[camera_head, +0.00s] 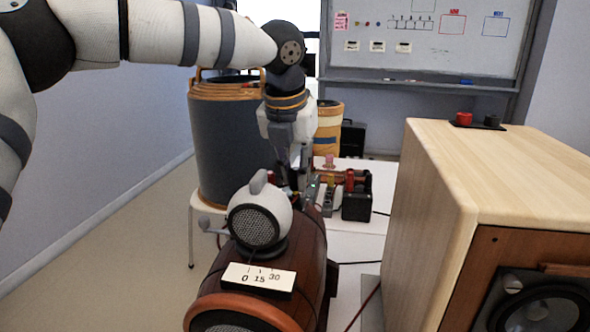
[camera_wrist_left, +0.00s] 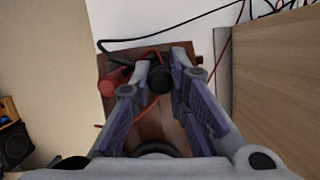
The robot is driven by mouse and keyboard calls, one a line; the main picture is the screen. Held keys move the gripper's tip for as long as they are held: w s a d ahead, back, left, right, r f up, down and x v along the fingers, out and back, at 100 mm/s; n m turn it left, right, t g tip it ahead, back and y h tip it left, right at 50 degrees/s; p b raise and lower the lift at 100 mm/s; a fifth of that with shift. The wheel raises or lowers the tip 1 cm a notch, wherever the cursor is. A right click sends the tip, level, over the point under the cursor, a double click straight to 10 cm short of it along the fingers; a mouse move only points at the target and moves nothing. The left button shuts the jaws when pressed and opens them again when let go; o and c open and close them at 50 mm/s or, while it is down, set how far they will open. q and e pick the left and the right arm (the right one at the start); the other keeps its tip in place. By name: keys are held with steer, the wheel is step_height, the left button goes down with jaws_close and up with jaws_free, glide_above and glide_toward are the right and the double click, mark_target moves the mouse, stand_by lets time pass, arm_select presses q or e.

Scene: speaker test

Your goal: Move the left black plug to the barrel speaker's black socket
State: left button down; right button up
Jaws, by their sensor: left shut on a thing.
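The barrel speaker (camera_head: 318,262) is dark reddish wood with a white round tweeter (camera_head: 259,222) on top. My left gripper (camera_head: 294,184) points down just behind the tweeter, over the barrel's rear. In the left wrist view, my left gripper (camera_wrist_left: 160,75) is shut on the black plug (camera_wrist_left: 160,80), held between its fingertips. The barrel's wood (camera_wrist_left: 165,124) lies below it. A red plug (camera_wrist_left: 108,83) with a red cable is left of the fingers. The black socket cannot be made out, and plug contact with it cannot be told. My right gripper is out of view.
A large pale wooden speaker (camera_head: 440,215) stands at right, with a red terminal (camera_head: 464,118) and a black one (camera_head: 491,121) on top. A white table (camera_head: 352,243) holds several small devices behind the barrel. A dark drum (camera_head: 222,140) stands at back left. Loose cables cross the table.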

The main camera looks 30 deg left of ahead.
arm_select(q)
steer(key=shift+f, duration=0.65)
steer(key=c, duration=1.5)
jaws_free()
steer(key=shift+o, duration=0.2)
steer(key=shift+r, duration=0.1)
steer(key=shift+r, duration=3.65)
